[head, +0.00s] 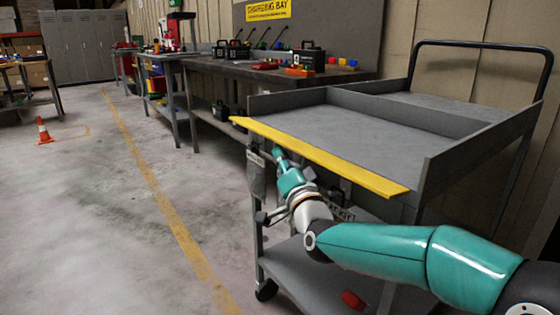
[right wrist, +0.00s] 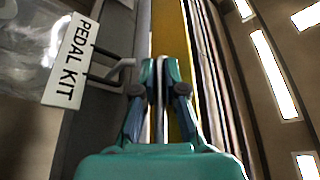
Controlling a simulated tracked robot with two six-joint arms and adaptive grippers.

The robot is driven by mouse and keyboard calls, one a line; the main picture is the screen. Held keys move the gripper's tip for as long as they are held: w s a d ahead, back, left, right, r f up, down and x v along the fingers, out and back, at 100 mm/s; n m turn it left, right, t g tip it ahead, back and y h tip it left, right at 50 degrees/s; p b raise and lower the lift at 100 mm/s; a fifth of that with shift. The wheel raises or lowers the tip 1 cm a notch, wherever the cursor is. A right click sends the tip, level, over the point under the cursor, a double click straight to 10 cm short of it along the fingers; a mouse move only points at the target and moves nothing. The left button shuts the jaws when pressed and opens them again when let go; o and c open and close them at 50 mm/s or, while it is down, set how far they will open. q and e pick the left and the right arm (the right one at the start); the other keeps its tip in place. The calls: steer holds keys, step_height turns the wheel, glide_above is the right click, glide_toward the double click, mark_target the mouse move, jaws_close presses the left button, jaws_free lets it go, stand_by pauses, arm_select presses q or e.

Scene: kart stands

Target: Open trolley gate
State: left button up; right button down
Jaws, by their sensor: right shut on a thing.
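The trolley (head: 462,112) is a grey cart with a walled top tray, at the right of the head view. Its gate is a yellow strip (head: 330,161) along the tray's near edge, and its left end juts past the tray corner. My right gripper (head: 277,152) reaches up to the underside of the gate near its left part. In the right wrist view the gripper (right wrist: 160,65) is shut, with a thin edge between its fingertips and the yellow gate (right wrist: 170,35) right behind. The exact contact is partly hidden by the fingers. My left gripper is out of view.
A clear bag with a "PEDAL KIT" label (right wrist: 70,58) hangs beside the gripper. The trolley's lower shelf (head: 325,278) holds a small red item (head: 352,300). A workbench (head: 270,72) with tools stands behind. An orange cone (head: 43,131) is far left; the floor between is clear.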

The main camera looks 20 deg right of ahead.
steer(key=c, duration=1.5)
jaws_free()
steer(key=shift+s+r, duration=0.1)
steer(key=v, duration=1.2)
steer(key=shift+c, duration=0.2)
